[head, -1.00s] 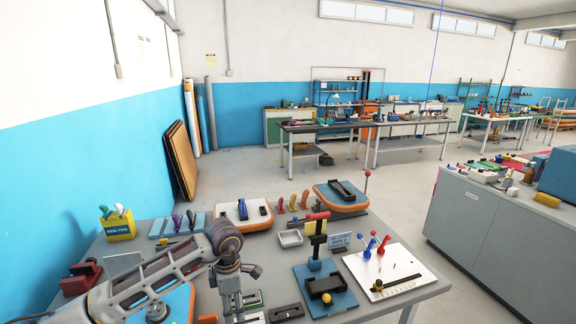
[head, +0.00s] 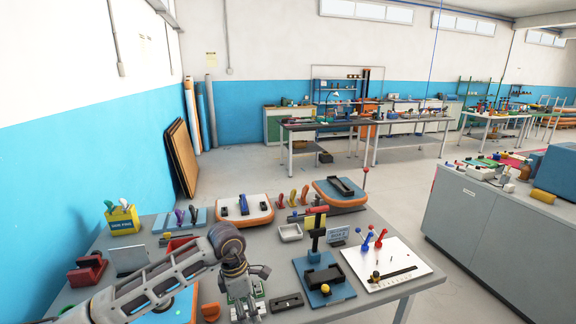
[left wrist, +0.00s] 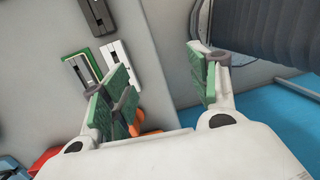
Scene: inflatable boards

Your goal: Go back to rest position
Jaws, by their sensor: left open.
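My left arm comes in from the left over the grey workbench (head: 272,250). My left gripper (head: 246,306) hangs low near the bench's front side, beside a small black block (head: 287,302). In the left wrist view, its green-padded fingers (left wrist: 163,88) stand wide apart with nothing between them. Below them in that view lie slotted black and grey blocks (left wrist: 83,75). My right gripper is not in view.
A blue stand with a black clamp (head: 312,264) and a white board (head: 415,266) stand to the right. A yellow bin (head: 122,222), red block (head: 87,271) and white tray (head: 289,232) are on the bench. A grey cabinet (head: 480,230) stands farther right.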

